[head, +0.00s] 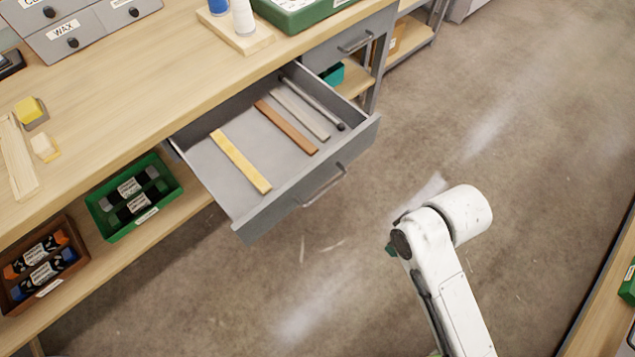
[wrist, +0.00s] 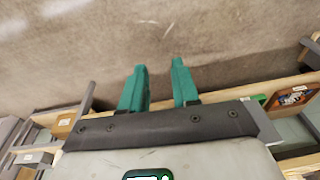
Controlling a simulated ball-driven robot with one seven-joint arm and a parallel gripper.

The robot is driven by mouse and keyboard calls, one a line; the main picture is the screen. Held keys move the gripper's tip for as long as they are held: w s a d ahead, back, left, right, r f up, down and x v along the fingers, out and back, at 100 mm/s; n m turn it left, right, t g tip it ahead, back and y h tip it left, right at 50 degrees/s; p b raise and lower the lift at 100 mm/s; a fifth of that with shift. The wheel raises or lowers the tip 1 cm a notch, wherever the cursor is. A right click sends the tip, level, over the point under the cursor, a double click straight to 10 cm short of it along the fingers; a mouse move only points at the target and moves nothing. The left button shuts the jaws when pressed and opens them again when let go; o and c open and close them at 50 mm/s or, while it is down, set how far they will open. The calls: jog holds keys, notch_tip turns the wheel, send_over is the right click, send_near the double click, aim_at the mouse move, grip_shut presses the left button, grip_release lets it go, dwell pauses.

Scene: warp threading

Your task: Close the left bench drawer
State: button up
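The left bench drawer (head: 255,210) is pulled far out from under the wooden bench top in the head view. Its grey front has a bar handle (head: 322,187). Inside lie a yellow strip (head: 241,162), a brown strip (head: 286,127), a grey strip (head: 300,113) and a dark rod (head: 312,103). My white arm stands to the right of the drawer front, apart from it. My gripper (wrist: 159,66) shows two green fingers spread apart with nothing between them in the wrist view. In the head view the gripper is mostly hidden behind my arm.
A second drawer (head: 340,45), to the right, is shut. The bench top (head: 110,95) holds grey labelled drawers, a green tray and bottles. A lower shelf carries a green bin (head: 120,228) and a brown bin (head: 75,270). Bare floor (head: 530,120) lies in front of the bench.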

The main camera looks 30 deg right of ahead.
jog(key=w+a+n+y, duration=0.1)
jog(key=w+n, duration=0.1)
jog(key=w+r+n+t, duration=0.1)
jog(key=w+n, duration=0.2)
jog(key=w+a+n+y+b, duration=0.1)
jog(key=w+n, duration=0.1)
jog(key=w, duration=0.1)
jog(key=shift+w+a+r+y, duration=0.2)
jog(key=shift+w+a+y, duration=0.05)
jog(key=shift+a+y, duration=0.1)
jog(key=c, duration=0.4)
jog(key=w+r+n, duration=0.1)
jog(key=w+n, duration=0.1)
jog(key=n, duration=0.1)
jog(key=w+a+r+n+t+y, duration=0.1)
jog(key=w+r+n, duration=0.1)
jog(key=w+n, duration=0.1)
jog(key=w+r+n+y+b, duration=0.1)
jog(key=w+n, duration=0.2)
jog(key=n, duration=0.1)
jog(key=shift+w+a+r+t+y, duration=0.1)
jog(key=shift+a+r+t+y, duration=0.15)
jog(key=shift+a+t, duration=0.15)
grip_shut()
send_near(303, 193)
jog(key=x, duration=0.5)
jog(key=shift+f, duration=0.15)
